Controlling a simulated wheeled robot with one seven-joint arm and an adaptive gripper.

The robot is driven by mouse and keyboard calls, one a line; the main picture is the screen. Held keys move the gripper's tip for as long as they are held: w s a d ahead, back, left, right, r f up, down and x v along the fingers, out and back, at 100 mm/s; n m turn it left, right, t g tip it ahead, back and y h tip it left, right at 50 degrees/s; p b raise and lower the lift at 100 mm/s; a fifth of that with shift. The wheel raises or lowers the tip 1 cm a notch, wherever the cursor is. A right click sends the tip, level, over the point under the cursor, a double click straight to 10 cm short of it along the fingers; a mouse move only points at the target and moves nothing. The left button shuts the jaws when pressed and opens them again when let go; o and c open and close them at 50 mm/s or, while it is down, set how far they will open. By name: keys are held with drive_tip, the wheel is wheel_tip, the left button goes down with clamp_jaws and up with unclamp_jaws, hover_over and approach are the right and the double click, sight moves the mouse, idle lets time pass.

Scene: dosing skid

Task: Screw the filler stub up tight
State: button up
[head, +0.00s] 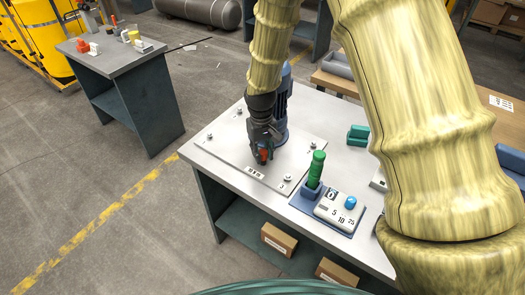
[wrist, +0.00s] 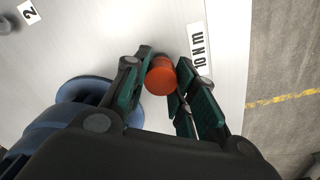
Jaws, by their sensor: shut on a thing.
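The filler stub appears to be the orange-red round cap (wrist: 161,76) seen from above in the wrist view. It also shows as a small red piece (head: 263,155) at the fingertips in the head view. My gripper (wrist: 160,88) is shut on it, with one green-padded finger on each side. My gripper (head: 262,150) points down over the light grey plate (head: 230,150) on the bench. The stub's lower end and any thread are hidden under the cap. A label reading "10 N m" (wrist: 199,47) lies beside the stub.
A blue motor-like unit (head: 282,110) stands close behind my gripper. A green-handled tool (head: 315,170) stands upright in a blue holder, beside a white box with a blue knob (head: 350,202). Bolts sit at the plate's corners. A green block (head: 358,135) lies at the right.

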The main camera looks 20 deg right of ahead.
sight(262, 151)
drive_tip(key=shift+f, duration=0.15)
drive_tip(key=o, duration=0.9)
drive_tip(key=shift+o, duration=0.2)
wheel_tip(262, 151, up, 12)
drive_tip(key=shift+a, duration=0.1)
drive_tip(key=shift+c, duration=0.4)
